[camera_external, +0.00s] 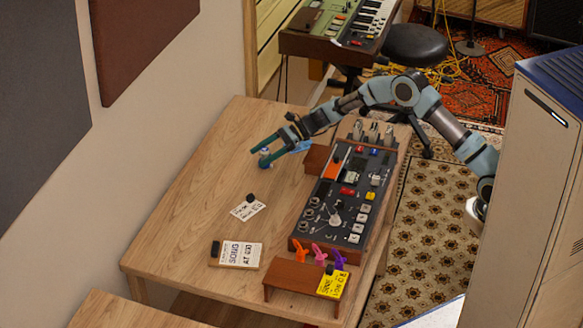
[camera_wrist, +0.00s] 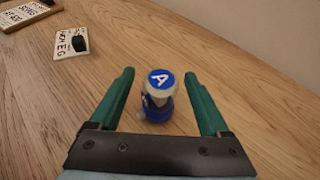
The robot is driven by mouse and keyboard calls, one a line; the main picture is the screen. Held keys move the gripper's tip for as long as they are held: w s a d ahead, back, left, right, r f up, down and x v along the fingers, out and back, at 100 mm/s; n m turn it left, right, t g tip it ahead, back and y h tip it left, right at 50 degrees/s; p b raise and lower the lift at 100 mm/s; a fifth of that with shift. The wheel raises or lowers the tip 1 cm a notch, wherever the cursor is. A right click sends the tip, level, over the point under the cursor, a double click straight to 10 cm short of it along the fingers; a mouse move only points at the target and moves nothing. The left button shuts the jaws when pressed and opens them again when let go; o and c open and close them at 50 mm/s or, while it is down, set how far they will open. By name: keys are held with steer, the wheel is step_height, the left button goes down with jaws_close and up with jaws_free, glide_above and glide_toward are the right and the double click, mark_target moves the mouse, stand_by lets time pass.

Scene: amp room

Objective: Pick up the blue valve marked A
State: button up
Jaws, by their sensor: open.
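The blue valve marked A (camera_wrist: 158,96) stands upright on the wooden table, with a white letter A on its blue round top. In the wrist view it sits between the two green fingers of my gripper (camera_wrist: 160,95), with a gap on each side. In the external view the valve (camera_external: 265,158) shows small at the far part of the table. My gripper (camera_external: 270,148) is open there, its fingers around or just above the valve. I cannot tell the exact height.
A dark control panel (camera_external: 345,195) with knobs and buttons stands right of my gripper. Cards with black clips (camera_external: 248,208) lie nearer the front. A small wooden stand (camera_external: 292,277) is by the front edge. The table left of the valve is clear.

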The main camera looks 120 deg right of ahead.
steer(key=shift+x, duration=1.4)
steer(key=shift+c, duration=0.2)
jaws_close()
